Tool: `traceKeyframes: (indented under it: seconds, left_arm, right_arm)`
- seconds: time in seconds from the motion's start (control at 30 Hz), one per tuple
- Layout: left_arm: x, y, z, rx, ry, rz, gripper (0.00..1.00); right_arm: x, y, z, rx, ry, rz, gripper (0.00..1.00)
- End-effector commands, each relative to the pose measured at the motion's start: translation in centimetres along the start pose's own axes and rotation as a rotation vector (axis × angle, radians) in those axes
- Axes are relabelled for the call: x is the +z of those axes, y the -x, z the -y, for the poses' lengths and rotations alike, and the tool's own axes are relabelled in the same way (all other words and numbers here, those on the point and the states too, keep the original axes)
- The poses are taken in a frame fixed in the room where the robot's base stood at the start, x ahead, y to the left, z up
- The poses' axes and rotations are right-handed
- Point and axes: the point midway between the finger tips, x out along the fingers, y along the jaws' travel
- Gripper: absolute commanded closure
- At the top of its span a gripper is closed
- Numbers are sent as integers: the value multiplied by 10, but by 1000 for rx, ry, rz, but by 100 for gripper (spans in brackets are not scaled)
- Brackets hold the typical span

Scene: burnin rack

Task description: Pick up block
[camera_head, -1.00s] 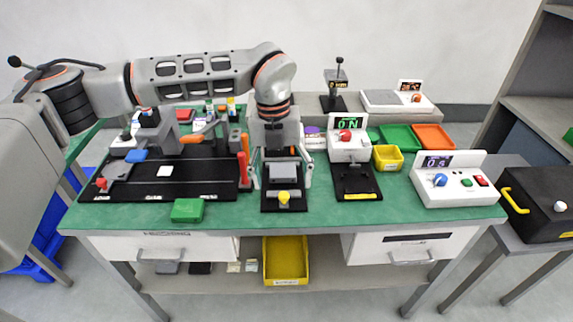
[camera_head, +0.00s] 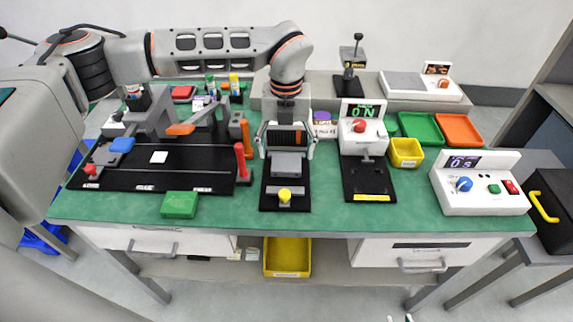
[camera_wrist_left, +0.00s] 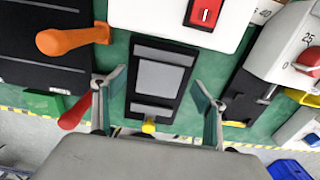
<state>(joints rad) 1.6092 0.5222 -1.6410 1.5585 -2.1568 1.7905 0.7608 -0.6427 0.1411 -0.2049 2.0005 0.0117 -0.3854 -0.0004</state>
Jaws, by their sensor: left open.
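A green block (camera_head: 179,204) lies on the green bench top at the front left, clear of my grippers. A grey block-like piece (camera_head: 288,164) sits in a black fixture with a yellow knob (camera_head: 285,194); it also shows in the left wrist view (camera_wrist_left: 162,78). My left gripper (camera_head: 287,153) is open and empty, above the back part of this fixture. In the left wrist view its fingers (camera_wrist_left: 160,90) stand apart on either side of the fixture. At the head view's bottom edge, small tips (camera_head: 408,317) may be my right gripper; its jaws cannot be made out.
A red handle (camera_head: 242,163) and an orange handle (camera_head: 247,138) stand left of the fixture. A black fixture with a dial box (camera_head: 361,128) stands to the right, beside a yellow bin (camera_head: 406,152). A control box (camera_head: 482,184) is further right. Bare bench lies along the front.

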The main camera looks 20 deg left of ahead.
Motion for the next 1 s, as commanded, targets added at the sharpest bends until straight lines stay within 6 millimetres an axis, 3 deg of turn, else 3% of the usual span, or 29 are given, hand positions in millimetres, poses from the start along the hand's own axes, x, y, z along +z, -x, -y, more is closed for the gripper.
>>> traceKeyframes:
  seconds: [0.13, 0.4, 0.57, 1.0]
  left_arm:
    - [0, -23, 0, 1, 0, -3, 28]
    - [0, -26, 0, -1, 0, 0, 28]
    - [0, -26, 0, 0, -1, 0, 70]
    - [1, -21, 0, -1, 0, 1, 71]
  right_arm:
    - [-2, -3, -2, 3, 3, -7, 76]
    - [-10, -6, -7, 11, 7, -20, 76]
    - [-10, -6, -8, 12, 6, -19, 76]
    - [-1, -1, -3, 6, 2, -4, 76]
